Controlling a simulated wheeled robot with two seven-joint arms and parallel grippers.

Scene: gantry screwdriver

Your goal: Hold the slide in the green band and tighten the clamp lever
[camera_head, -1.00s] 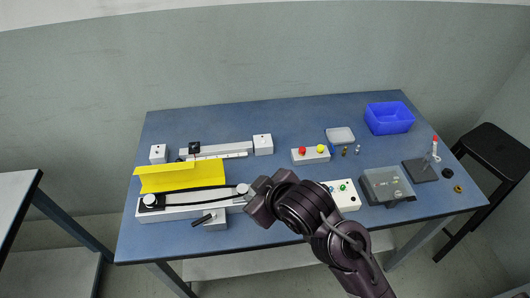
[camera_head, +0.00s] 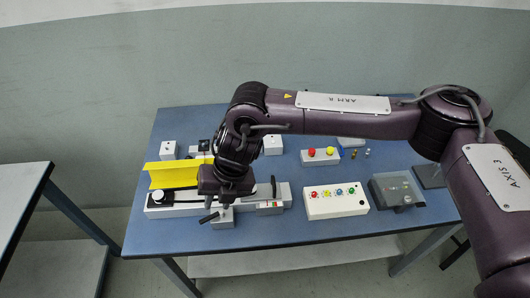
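A long white-grey slide unit (camera_head: 158,209) lies along the front left of the blue table. A pale block (camera_head: 223,222) on its front side carries a short black lever (camera_head: 208,217) pointing left. A small black upright handle (camera_head: 273,184) stands at its right part, beside a small plate with coloured marks (camera_head: 279,204); any green band is too small to make out. My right gripper (camera_head: 227,196) points down over the middle of the unit, just above the pale block, and hides part of the rail. I cannot tell whether its fingers touch anything. My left gripper is out of view.
A yellow angled guard (camera_head: 170,176) stands behind the slide unit. A white button box (camera_head: 337,202), a grey box with a clear lid (camera_head: 396,190) and a two-button box (camera_head: 320,156) are to the right. The front table strip is clear.

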